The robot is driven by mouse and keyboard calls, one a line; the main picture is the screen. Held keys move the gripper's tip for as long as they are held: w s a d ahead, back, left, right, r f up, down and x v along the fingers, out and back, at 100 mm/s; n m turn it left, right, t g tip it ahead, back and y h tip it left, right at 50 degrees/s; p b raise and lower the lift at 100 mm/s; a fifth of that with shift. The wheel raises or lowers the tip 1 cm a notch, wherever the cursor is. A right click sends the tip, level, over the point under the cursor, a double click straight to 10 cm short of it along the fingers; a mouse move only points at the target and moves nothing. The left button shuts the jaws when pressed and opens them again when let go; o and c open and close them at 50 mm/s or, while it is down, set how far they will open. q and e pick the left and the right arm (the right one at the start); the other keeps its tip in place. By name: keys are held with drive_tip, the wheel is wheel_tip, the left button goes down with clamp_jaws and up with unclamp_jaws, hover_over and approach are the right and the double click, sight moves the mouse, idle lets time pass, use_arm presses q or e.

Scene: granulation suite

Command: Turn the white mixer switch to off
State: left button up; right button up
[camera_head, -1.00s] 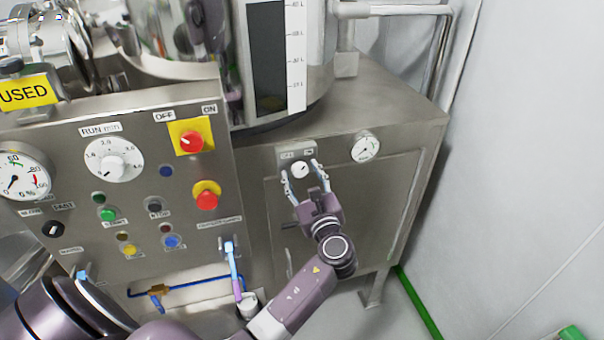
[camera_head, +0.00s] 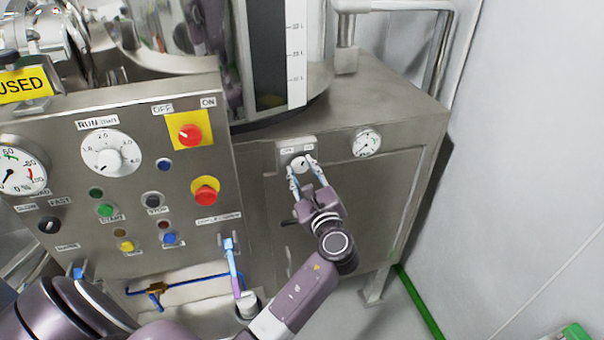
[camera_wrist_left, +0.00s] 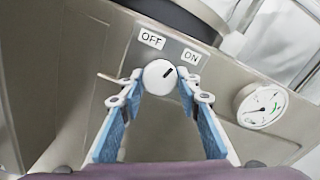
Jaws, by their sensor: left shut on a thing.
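The white mixer switch (camera_head: 300,164) is a round knob on a small plate below the steel vessel, with OFF and ON labels above it. In the left wrist view the knob (camera_wrist_left: 160,77) has a dark mark pointing up and right, toward the ON label (camera_wrist_left: 191,56); the OFF label (camera_wrist_left: 151,39) is at its upper left. My left gripper (camera_head: 302,169) has its fingertips on either side of the knob, shut on it. The blue-padded fingers show in the left wrist view (camera_wrist_left: 160,86). My right gripper is not in view.
A control panel (camera_head: 140,225) with a red switch (camera_head: 190,135) and several buttons stands to the left. A round gauge (camera_head: 366,143) is right of the white switch. A blue-handled valve (camera_head: 232,262) is lower left.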

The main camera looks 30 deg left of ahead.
use_arm(q)
drive_tip(key=n+b, duration=0.4)
drive_tip(key=n, duration=0.1)
drive_tip(key=shift+f, duration=0.25)
drive_tip(key=shift+r+n+b, duration=0.15)
drive_tip(key=shift+n+b, duration=1.65)
drive_tip(key=shift+n, duration=0.5)
drive_tip(key=o, duration=1.1)
drive_tip(key=shift+c, duration=0.2)
drive_tip(key=shift+o, duration=0.5)
drive_tip(key=shift+r, duration=0.15)
drive_tip(key=shift+r, duration=0.1)
